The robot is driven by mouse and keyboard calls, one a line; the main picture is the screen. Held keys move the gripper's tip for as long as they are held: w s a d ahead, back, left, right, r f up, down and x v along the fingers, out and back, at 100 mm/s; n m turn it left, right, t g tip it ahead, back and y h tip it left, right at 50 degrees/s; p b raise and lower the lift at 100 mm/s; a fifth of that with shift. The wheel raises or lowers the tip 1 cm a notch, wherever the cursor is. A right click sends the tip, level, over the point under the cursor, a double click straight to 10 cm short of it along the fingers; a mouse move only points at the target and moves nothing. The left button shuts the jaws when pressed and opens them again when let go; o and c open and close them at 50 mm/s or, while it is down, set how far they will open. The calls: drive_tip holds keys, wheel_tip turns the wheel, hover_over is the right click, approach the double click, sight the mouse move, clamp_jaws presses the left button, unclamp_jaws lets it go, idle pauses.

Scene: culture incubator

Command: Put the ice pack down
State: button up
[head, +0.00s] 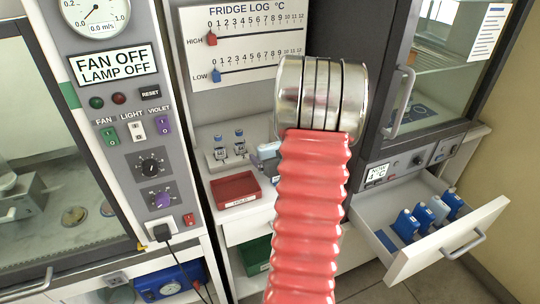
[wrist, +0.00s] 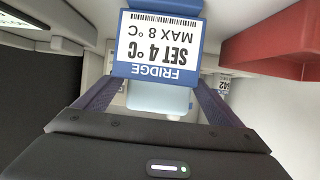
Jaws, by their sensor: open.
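My gripper (wrist: 155,88) is open, with its two dark fingers spread at either side in the wrist view. A pale blue block (wrist: 159,97), which looks like the ice pack, lies between the fingers. A blue-framed tag (wrist: 160,45) reading FRIDGE SET 4 °C MAX 8 °C, upside down, covers its upper part. I cannot tell whether the fingers touch the block. In the head view my red ribbed arm hides the gripper; a bluish-grey item (head: 268,153) shows just left of it on the shelf.
A red tray (head: 236,190) sits close to that item and shows at right in the wrist view (wrist: 270,45). Two small vials (head: 239,142) stand behind it. An open drawer (head: 425,255) at right holds several blue packs (head: 406,226) beneath the glass-doored fridge (head: 445,75).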

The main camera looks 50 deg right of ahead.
drive_tip(key=v, duration=1.1)
drive_tip(key=shift+s, duration=0.3)
drive_tip(key=shift+a+r, duration=0.15)
